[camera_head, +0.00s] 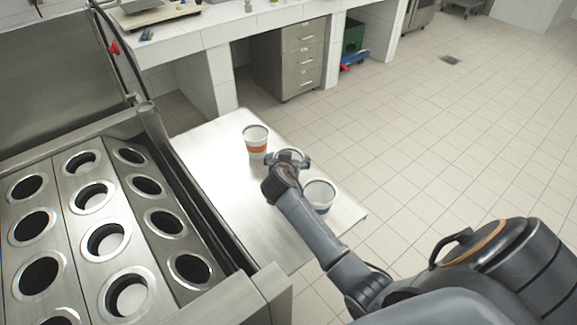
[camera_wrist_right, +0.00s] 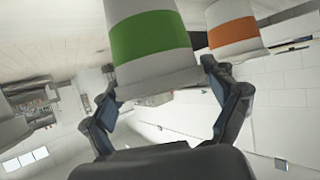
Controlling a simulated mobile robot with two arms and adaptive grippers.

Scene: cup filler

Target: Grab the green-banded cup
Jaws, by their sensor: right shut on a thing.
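The green-banded cup (camera_wrist_right: 150,40) is white with a wide green band and fills the upper middle of the right wrist view. My right gripper (camera_wrist_right: 162,88) is shut on it, one finger on each side. In the head view my right gripper (camera_head: 287,162) is over the metal side shelf, and only the rim of the held cup (camera_head: 290,154) shows; its band is hidden there. I cannot tell whether the cup touches the shelf. My left gripper is not in view.
An orange-banded cup (camera_head: 256,143) stands just left of the held cup, and a blue-banded cup (camera_head: 319,196) stands to its right on the shelf (camera_head: 212,152). The filler (camera_head: 95,215) with round holes, some holding cups, is at left. The shelf's left part is clear.

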